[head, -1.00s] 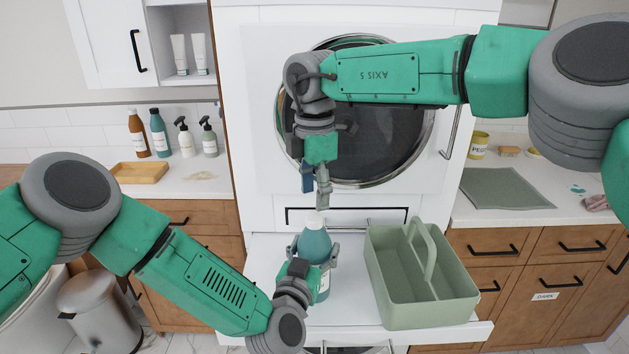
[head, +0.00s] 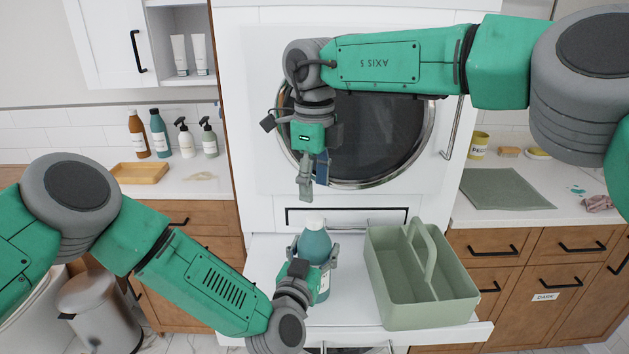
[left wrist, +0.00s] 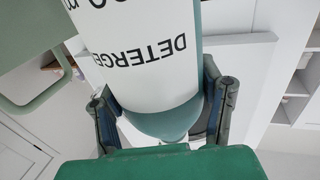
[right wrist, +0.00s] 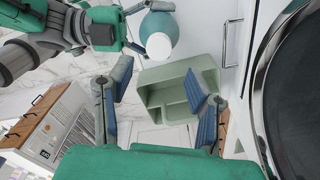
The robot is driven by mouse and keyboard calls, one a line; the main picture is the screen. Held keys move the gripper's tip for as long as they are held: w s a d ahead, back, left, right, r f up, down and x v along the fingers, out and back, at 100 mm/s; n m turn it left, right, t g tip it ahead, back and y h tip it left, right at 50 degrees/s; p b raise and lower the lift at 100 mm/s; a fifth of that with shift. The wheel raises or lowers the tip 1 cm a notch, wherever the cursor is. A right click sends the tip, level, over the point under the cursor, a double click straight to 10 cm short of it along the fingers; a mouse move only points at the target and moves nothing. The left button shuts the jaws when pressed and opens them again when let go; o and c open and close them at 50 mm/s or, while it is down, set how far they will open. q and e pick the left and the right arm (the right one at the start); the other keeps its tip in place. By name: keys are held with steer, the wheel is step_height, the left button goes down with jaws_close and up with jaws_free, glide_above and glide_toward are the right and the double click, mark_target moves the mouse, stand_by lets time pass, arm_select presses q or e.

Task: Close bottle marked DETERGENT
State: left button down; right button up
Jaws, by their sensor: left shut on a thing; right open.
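The teal bottle (head: 314,243) stands upright over the white pull-out shelf, with a white cap (head: 314,219) on its top. Its white label reading "DETERGE…" shows upside down in the left wrist view (left wrist: 140,45). My left gripper (head: 316,251) is shut around the bottle's body, one finger on each side. My right gripper (head: 307,192) is open and empty, above the bottle and apart from the cap. In the right wrist view the white cap (right wrist: 159,46) is seen from above, beyond the open fingers (right wrist: 155,105). How tightly the cap sits cannot be told.
A green caddy (head: 425,315) with a handle stands on the shelf (head: 272,262), right of the bottle. The round-doored machine (head: 375,130) rises close behind my right gripper. Several bottles and a wooden tray (head: 139,173) are on the left counter.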

mark_target(314, 216)
steer(key=n, duration=0.5)
steer(key=shift+r, duration=0.2)
steer(key=shift+f, duration=4.05)
jaws_close()
steer(key=m, duration=0.5)
steer(key=shift+m, duration=0.3)
steer(key=m, duration=0.5)
steer(key=shift+o, duration=0.7)
jaws_free()
steer(key=shift+a, duration=0.1)
